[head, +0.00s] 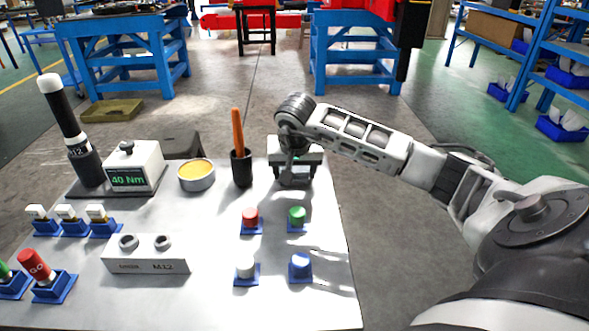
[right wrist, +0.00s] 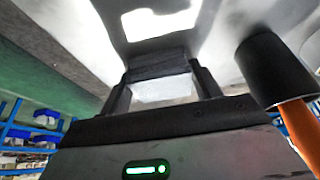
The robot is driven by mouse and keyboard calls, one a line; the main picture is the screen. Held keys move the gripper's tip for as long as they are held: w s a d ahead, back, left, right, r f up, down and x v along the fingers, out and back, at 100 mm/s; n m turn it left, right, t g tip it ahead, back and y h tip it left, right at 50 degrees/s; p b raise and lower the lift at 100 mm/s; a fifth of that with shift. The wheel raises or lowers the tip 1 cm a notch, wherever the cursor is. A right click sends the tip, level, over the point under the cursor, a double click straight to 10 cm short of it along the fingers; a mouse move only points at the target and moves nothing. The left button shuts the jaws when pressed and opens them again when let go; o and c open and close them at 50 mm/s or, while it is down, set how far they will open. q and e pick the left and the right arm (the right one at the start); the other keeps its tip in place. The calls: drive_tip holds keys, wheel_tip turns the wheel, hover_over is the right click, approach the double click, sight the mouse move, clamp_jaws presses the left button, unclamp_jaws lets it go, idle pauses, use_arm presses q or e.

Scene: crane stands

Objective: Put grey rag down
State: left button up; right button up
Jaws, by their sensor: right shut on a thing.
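My right gripper (head: 294,182) is low over the far right part of the table, right of a black cup. In the right wrist view its two dark fingers (right wrist: 162,82) are shut on the grey rag (right wrist: 158,66), a dark folded strip between the fingertips. The rag is at or just above the grey tabletop; I cannot tell if it touches. In the head view the rag is hard to tell apart from the gripper. My left gripper is not in view.
The black cup (head: 241,169) with an orange-handled tool (head: 238,130) stands close left of the gripper; the cup also shows in the right wrist view (right wrist: 272,70). A round yellow-filled tin (head: 196,175) is further left. Red (head: 250,216) and green (head: 297,214) capped pieces stand nearer.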

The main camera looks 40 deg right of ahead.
drive_tip(key=o, duration=1)
drive_tip(key=shift+r, duration=0.15)
drive_tip(key=shift+s+r, duration=0.1)
drive_tip(key=shift+r, duration=0.25)
use_arm(q)
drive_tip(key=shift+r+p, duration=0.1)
drive_tip(key=shift+p, duration=0.45)
use_arm(e)
drive_tip(key=v, duration=1.1)
drive_tip(key=shift+r, duration=0.15)
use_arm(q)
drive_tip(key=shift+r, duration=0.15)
